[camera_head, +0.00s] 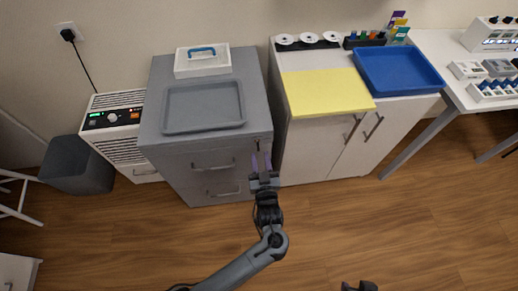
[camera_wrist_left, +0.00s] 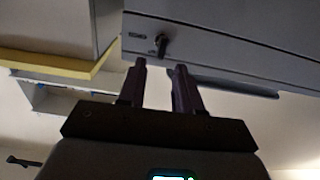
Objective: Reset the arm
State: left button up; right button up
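My left arm reaches up from the bottom of the head view. My left gripper (camera_head: 262,162) has two purple fingers, parted and empty, in front of the upper right part of the grey drawer cabinet (camera_head: 160,150). In the left wrist view the gripper (camera_wrist_left: 160,66) also shows a gap between its fingertips. Beyond them is the cabinet front with a small dark key or lock (camera_wrist_left: 162,46); whether a finger touches it I cannot tell.
A grey tray (camera_head: 204,125) and white box (camera_head: 202,70) sit on the cabinet. A white cabinet to the right carries a yellow board (camera_head: 327,110) and blue tray (camera_head: 410,90). A grey bin (camera_head: 78,178) stands left. The wooden floor in front is clear.

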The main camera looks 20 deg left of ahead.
pick_arm(q)
jog(key=shift+v, duration=0.9)
